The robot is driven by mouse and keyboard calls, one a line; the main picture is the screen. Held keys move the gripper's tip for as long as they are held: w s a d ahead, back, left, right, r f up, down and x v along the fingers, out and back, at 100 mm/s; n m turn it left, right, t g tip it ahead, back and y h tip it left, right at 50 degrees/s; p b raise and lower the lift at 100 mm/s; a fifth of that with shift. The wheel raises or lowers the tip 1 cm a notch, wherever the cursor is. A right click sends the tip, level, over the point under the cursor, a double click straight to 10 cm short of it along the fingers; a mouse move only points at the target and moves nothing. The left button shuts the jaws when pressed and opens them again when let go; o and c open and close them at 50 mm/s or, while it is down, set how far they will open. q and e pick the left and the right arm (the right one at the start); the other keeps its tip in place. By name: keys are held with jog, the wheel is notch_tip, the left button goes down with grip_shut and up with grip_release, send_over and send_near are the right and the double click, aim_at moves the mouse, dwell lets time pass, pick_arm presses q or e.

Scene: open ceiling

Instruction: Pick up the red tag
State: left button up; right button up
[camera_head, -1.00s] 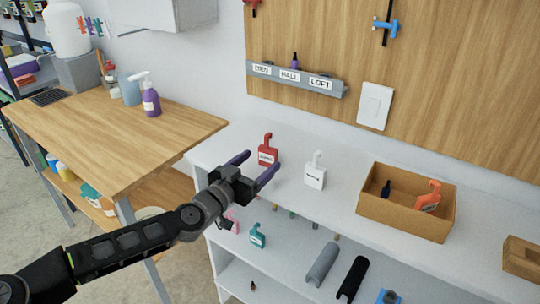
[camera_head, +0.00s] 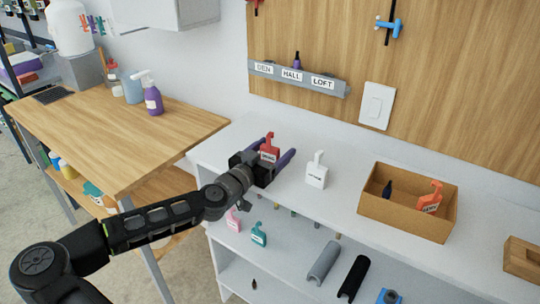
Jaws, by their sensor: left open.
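The red tag (camera_head: 269,149) stands upright on the white shelf top, with a hook at its upper end and a white label. My left gripper (camera_head: 277,147) is open, with one purple finger on each side of the red tag. Its body hides the lower part of the tag, and I cannot tell whether the fingers touch it. A white tag (camera_head: 316,174) stands just right of the gripper. My right gripper is not in view.
A cardboard box (camera_head: 397,217) holding an orange tag (camera_head: 431,197) and a dark bottle stands to the right. A wooden table (camera_head: 120,140) with a purple spray bottle (camera_head: 152,98) is at the left.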

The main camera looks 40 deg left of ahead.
pick_arm(q)
jog(key=shift+w, duration=0.6)
jog(key=shift+c, duration=0.3)
jog(key=c, duration=1.4)
